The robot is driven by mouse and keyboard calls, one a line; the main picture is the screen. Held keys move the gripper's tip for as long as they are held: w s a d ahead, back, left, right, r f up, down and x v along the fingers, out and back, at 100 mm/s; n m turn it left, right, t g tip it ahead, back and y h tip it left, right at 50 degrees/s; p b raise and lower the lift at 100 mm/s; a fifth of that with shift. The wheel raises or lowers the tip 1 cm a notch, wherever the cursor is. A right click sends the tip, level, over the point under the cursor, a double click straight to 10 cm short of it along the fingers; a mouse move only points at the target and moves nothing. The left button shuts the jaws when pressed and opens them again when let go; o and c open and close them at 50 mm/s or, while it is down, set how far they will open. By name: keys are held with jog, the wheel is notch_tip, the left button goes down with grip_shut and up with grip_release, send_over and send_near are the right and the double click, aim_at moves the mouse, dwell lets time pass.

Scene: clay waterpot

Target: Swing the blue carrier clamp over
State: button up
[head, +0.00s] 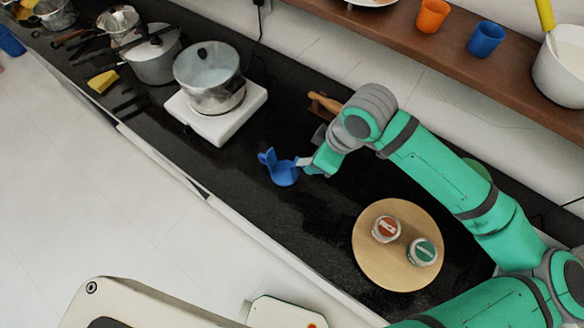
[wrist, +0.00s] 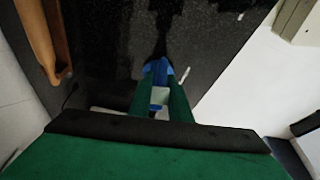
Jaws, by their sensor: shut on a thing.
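The blue carrier clamp (head: 282,172) is on or just above the black counter, near its middle, left of my gripper (head: 303,163). It has a rounded, cup-like body with a raised part on its left side. My gripper reaches it from the right, and its fingers meet the clamp's right side. In the wrist view the two green fingers of my gripper (wrist: 162,100) are closed on a part of the blue carrier clamp (wrist: 158,70). The fingers hide much of the clamp there. I cannot tell whether the clamp touches the counter.
A round wooden board (head: 372,262) with two labelled jars stands at the right. A silver pot (head: 210,80) sits on a white stove (head: 222,128) at the upper left. A wooden object (head: 324,103) lies behind my arm. The counter left of the clamp is clear.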

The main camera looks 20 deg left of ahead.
jog(key=shift+a+r+h, duration=0.15)
jog(key=shift+r+h, duration=0.05)
jog(key=shift+h, duration=0.1)
jog(key=shift+w+a+r+h, duration=0.1)
jog(key=shift+a+r+h, duration=0.25)
jog(key=shift+h, duration=0.25)
jog(key=shift+a+r+g+h, duration=0.3)
jog(key=shift+a+h, duration=0.15)
jog(key=shift+h, duration=0.35)
jog(key=shift+w+a+r+h, duration=0.2)
jog(key=shift+a+h, duration=0.3)
jog(key=shift+h, duration=0.2)
